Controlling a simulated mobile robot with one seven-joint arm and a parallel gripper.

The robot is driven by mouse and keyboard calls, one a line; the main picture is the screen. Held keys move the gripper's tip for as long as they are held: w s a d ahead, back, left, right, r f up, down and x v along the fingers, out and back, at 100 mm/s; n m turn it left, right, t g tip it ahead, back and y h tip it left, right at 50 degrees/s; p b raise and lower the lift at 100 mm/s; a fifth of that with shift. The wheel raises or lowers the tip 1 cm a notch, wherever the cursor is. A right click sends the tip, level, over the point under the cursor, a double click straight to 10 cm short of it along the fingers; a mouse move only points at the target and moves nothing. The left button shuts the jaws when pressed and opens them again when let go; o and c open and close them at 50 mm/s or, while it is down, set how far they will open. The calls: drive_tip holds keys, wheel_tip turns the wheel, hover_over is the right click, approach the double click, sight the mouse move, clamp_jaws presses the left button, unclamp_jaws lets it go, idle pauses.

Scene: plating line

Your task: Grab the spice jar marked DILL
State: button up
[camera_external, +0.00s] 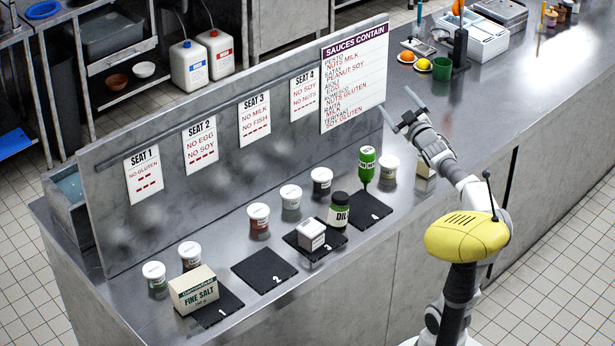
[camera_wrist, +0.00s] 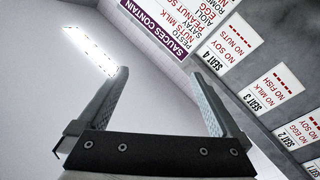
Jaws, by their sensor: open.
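The spice jar marked DILL (camera_external: 337,212) is a green jar with a dark lid. It stands upright at the back right edge of the black mat numbered 3 (camera_external: 296,240), right beside a small white box (camera_external: 311,236). My gripper (camera_external: 396,108) is raised above the counter, up and to the right of the jar, near the sauces board. Its two fingers are spread with nothing between them. In the wrist view my gripper (camera_wrist: 158,85) is also open and empty. The jar does not show in the wrist view.
A green bottle (camera_external: 367,166) stands behind mat 4 (camera_external: 368,212), close to the jar. White-lidded tubs (camera_external: 259,221) line the back. A FINE SALT box (camera_external: 194,291) is on mat 1. Mat 2 (camera_external: 264,269) is bare. The sauces board (camera_external: 354,75) rises behind.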

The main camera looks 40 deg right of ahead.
drive_tip(key=d+r+n+t+y, duration=0.2)
drive_tip(key=d+r+n+t, duration=0.3)
drive_tip(key=r, duration=0.3)
drive_tip(key=m+g+y, duration=0.5)
drive_tip(key=m+g, duration=0.3)
hover_over(345, 214)
drive_tip(key=d, duration=0.1)
drive_tip(key=f, duration=3.4)
drive_tip(key=shift+s+d+f, duration=0.1)
drive_tip(key=shift+s+f, duration=0.25)
drive_tip(key=shift+s, duration=0.05)
drive_tip(key=shift+m+g, duration=0.5)
drive_tip(key=shift+g, duration=0.1)
drive_tip(key=f, duration=0.3)
drive_tip(key=s+a+f, duration=0.1)
drive_tip(key=shift+f+b, duration=0.3)
drive_tip(key=shift+f, duration=0.05)
drive_tip(key=w+p, duration=0.1)
drive_tip(key=p, duration=0.2)
drive_tip(key=shift+w+a, duration=0.15)
drive_tip(key=shift+w+f+p, duration=0.3)
drive_tip(key=shift+w+p, duration=0.15)
drive_tip(key=shift+p, duration=0.55)
drive_tip(key=shift+b+x, duration=0.4)
drive_tip(key=shift+x, duration=0.5)
drive_tip(key=shift+w+f, duration=0.25)
drive_tip(key=shift+w, duration=0.1)
